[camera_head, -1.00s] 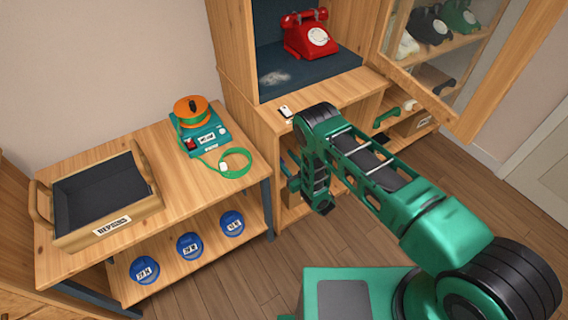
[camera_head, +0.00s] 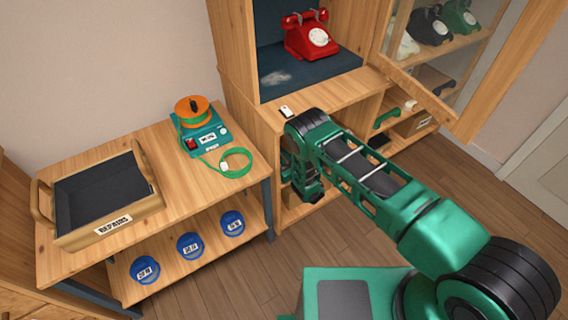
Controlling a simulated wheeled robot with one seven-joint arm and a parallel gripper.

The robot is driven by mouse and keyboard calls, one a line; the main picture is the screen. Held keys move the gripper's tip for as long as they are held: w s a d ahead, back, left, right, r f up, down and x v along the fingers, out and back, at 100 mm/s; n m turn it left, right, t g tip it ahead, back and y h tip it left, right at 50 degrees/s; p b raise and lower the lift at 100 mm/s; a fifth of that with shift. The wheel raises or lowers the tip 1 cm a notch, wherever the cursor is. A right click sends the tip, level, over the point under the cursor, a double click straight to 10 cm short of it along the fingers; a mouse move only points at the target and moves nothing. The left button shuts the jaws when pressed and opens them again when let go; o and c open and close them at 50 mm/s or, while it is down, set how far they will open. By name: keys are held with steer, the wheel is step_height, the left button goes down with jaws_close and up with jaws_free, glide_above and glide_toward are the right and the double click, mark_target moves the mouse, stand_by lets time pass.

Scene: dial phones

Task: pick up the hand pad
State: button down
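I cannot pick out a hand pad for certain in the head view. My gripper (camera_head: 294,181) is at the front of the open lower compartments of the wooden cabinet (camera_head: 337,90), below the ledge that holds the red phone. My own arm covers much of these compartments. The fingers are small and dark against the shelf, so I cannot tell whether they are open or shut, or whether anything is between them.
A red dial phone (camera_head: 309,38) sits in the cabinet. An open glass door (camera_head: 455,70) juts out at right. The left bench (camera_head: 190,165) holds a repairs tray (camera_head: 130,222) and a teal device with an orange spool (camera_head: 198,128). Blue round containers (camera_head: 190,245) stand below.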

steer(key=shift+s+d+f+h, duration=0.1)
steer(key=shift+d+f+h, duration=0.3)
steer(key=shift+d+f, duration=0.45)
steer(key=shift+w+d+r, duration=0.25)
steer(key=shift+w, duration=0.1)
step_height(320, 180, up, 6)
steer(key=w+d, duration=0.3)
steer(key=d, duration=0.2)
steer(key=w+d, duration=0.4)
steer(key=d, duration=0.1)
steer(key=w+d+r, duration=0.1)
steer(key=w+d, duration=0.2)
steer(key=d, duration=0.2)
steer(key=shift+w+d, duration=0.15)
steer(key=shift+w, duration=0.25)
steer(key=c, duration=2.5)
jaws_free()
steer(key=shift+c, duration=0.2)
